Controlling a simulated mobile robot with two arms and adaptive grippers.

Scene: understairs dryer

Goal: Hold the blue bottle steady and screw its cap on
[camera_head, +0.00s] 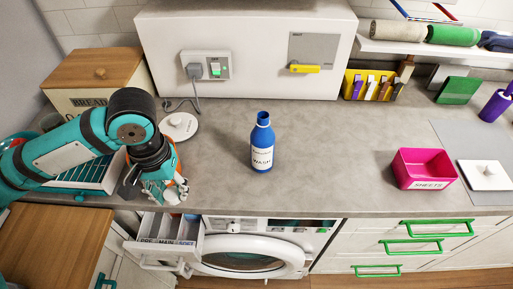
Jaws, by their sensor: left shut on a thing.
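The blue bottle (262,148) stands upright on the grey worktop near the middle, with a white label reading "WASH". No cap shows on its narrow neck, and I cannot make out a cap elsewhere. My left gripper (169,192) is at the worktop's front edge, left of and apart from the bottle, above the open washer drawer. It is shut on a small pale thing, too small and covered to name. My right gripper is not in view.
The open washer drawer (165,238) juts out below the left gripper. A white lid (178,125) and a dish rack (85,175) are at the left. A pink "SHEETS" bin (423,168) stands at the right. The worktop around the bottle is clear.

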